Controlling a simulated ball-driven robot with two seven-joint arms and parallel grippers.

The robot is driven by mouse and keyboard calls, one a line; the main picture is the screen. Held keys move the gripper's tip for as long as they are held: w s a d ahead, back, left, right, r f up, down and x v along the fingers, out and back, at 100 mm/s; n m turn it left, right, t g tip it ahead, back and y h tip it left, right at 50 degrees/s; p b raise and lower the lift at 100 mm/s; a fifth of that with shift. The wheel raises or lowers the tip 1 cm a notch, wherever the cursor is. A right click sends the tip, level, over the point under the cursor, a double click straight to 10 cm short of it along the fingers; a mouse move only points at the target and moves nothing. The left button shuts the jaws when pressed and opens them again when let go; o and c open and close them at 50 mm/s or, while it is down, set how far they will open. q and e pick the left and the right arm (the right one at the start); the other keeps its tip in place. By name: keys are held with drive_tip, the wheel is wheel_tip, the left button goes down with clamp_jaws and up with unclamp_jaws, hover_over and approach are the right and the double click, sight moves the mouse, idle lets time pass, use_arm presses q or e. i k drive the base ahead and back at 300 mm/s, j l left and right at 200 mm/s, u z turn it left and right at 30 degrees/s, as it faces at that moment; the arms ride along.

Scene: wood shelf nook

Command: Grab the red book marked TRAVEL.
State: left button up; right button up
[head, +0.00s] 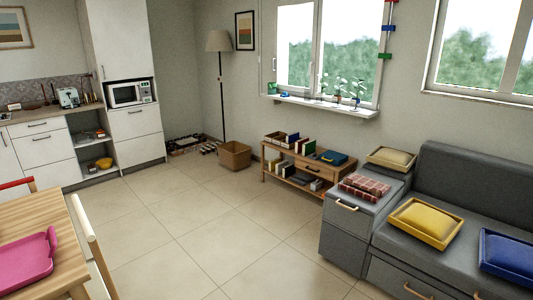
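A low wooden shelf (278,149) stands against the far wall, some distance away, with small books and boxes on its top and lower board. A small reddish upright book (299,146) shows on its top among darker and pale ones. The books are too small for me to read any marking, so I cannot tell whether this is the TRAVEL book. Neither of my grippers is in view.
A wooden table with a pink tray (28,262) and chairs is at the near left. A grey sofa (468,185) with a drawer unit (343,226) stands at right. A cardboard box (234,156) sits left of the shelf. The tiled floor (200,220) between is clear.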

sight(299, 143)
drive_tip(key=i, duration=4.45)
